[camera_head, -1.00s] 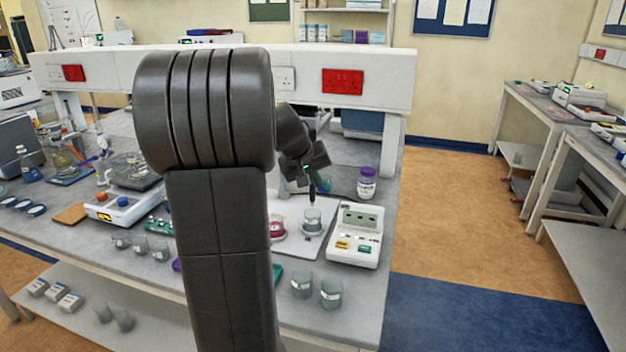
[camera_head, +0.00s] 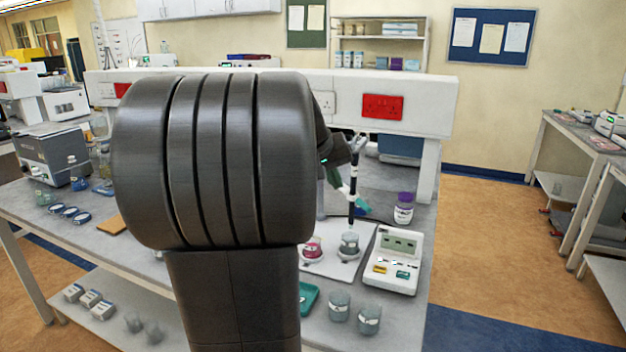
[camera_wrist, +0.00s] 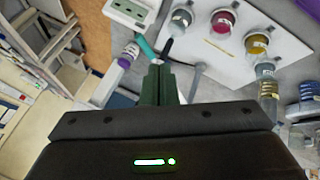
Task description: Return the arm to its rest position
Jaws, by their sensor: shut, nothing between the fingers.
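My arm rises large and dark in the head view (camera_head: 215,160) and hides much of the bench. My gripper (camera_head: 334,176) shows only partly behind it, above the bench. In the wrist view my gripper's dark green fingers (camera_wrist: 160,68) are together with nothing between them. A black tip and a teal piece show just beyond the fingers, and I cannot tell how far off they are.
A white board (camera_wrist: 215,65) on the bench (camera_head: 400,318) bears beakers, including a magenta one (camera_wrist: 222,20). A white instrument (camera_head: 392,259) and purple-capped bottle (camera_head: 404,209) stand to its right. A white shelf beam (camera_head: 420,108) spans behind. Floor is clear on the right.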

